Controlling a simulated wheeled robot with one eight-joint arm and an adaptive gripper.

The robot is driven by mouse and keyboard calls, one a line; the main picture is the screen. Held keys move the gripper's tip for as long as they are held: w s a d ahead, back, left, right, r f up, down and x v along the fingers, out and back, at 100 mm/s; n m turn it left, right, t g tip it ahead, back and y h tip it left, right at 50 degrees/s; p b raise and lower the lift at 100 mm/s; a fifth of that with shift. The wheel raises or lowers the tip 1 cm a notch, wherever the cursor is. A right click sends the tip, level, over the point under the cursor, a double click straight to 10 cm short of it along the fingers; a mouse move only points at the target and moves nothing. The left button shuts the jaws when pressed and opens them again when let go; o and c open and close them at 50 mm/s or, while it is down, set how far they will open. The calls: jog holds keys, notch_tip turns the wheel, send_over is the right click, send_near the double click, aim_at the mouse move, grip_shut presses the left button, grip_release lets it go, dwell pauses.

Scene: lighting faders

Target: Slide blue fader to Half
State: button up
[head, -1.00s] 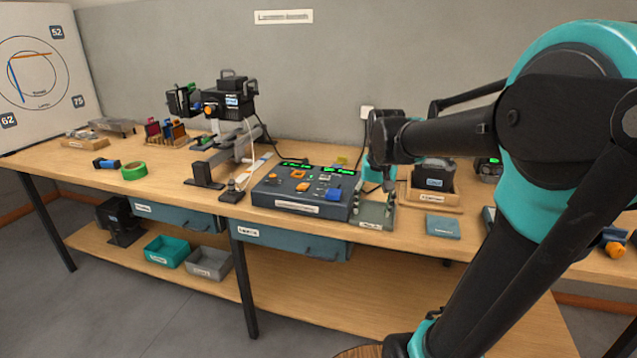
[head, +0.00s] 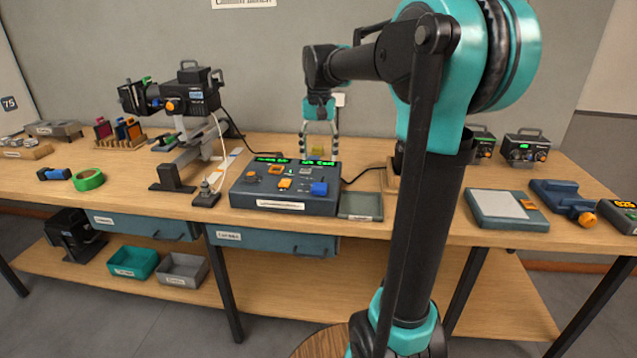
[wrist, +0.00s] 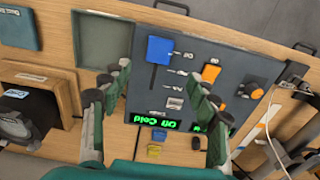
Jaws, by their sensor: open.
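The blue fader (head: 319,189) is a blue cap near the front right of the dark control console (head: 232,195). In the wrist view the blue fader (wrist: 160,50) is at the edge away from the green display, with a thin dark slot running from it toward the display. The display (wrist: 157,118) shows green text that seems to read "Off" and "Cold". My gripper (head: 320,153) is above the back of the console, pointing down. In the wrist view my open gripper (wrist: 162,85) has its fingers apart, with nothing between them touching.
An orange fader (wrist: 211,72), a light switch (wrist: 175,104) and an orange knob (wrist: 251,90) share the panel. A shallow tray (head: 362,207) stands right of the console. A stand with a lamp (head: 197,97) is at left. Yellow and blue pieces lie behind the console.

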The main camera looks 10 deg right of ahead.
aim_at(319, 186)
notch_tip(319, 186, down, 10)
jog(key=shift+f, duration=0.1)
jog(key=shift+c, duration=0.6)
grip_shut()
